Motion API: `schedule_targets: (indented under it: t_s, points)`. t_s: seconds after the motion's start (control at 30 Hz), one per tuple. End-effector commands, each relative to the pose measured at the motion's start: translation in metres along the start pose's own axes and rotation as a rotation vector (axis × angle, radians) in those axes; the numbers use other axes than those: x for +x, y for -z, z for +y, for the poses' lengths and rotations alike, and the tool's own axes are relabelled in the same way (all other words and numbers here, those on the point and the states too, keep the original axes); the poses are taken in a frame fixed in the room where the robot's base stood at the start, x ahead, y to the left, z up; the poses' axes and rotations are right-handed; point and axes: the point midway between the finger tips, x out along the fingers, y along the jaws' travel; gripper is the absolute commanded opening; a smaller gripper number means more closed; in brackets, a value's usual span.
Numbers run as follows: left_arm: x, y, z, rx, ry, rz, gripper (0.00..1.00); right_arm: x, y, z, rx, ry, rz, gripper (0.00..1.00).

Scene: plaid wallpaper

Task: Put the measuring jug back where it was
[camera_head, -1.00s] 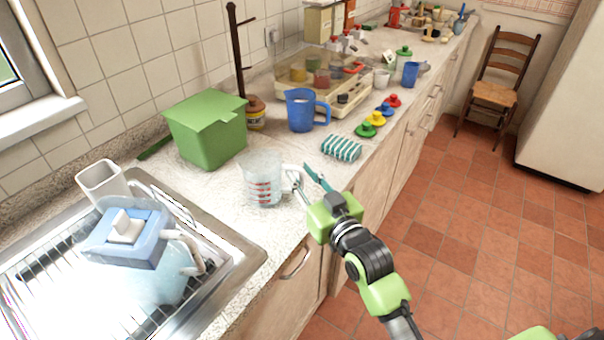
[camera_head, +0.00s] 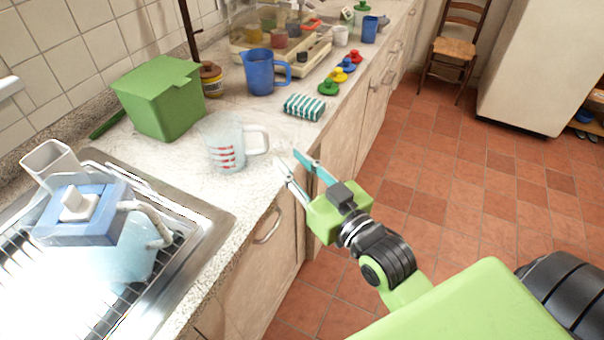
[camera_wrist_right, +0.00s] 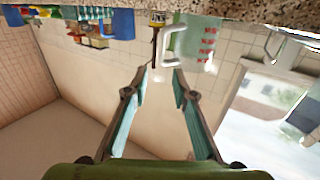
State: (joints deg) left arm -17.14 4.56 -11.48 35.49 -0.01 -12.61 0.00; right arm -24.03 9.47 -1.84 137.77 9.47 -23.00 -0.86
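The measuring jug (camera_head: 226,147), clear with red markings and a white handle, stands upright on the counter between the green box and the sink. Its handle points toward my right gripper. It also shows upside down in the right wrist view (camera_wrist_right: 205,45), with its handle ahead of the fingers. My right gripper (camera_head: 289,160) is open and empty at the counter's front edge, apart from the handle. In the right wrist view its two teal-padded fingers (camera_wrist_right: 160,75) are spread with nothing between them. My left gripper is not in view.
A blue-lidded filter jug (camera_head: 85,220) is on the sink's drainer at left.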

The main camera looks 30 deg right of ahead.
Motion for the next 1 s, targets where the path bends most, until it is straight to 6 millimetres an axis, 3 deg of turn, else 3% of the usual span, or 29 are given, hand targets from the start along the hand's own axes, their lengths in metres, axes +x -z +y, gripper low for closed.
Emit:
schedule_targets:
  t_s: [0.1, 0.3, 0.83, 0.93, 1.0]
  points:
    - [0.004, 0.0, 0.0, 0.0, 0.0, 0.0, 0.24, -0.016, -0.002, 0.0, 0.0, 0.0, -0.002, 0.25]
    - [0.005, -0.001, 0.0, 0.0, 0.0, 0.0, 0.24, -0.028, 0.0, 0.0, 0.0, 0.0, 0.001, 0.25]
    - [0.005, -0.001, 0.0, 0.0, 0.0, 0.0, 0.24, -0.029, 0.0, 0.0, 0.001, 0.0, -0.001, 0.25]
    - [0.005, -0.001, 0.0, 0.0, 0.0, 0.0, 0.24, -0.03, -0.01, -0.001, 0.0, 0.0, -0.04, 0.25]
    - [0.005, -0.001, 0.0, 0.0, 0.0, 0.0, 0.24, -0.032, -0.029, -0.003, -0.002, 0.001, -0.113, 0.25]
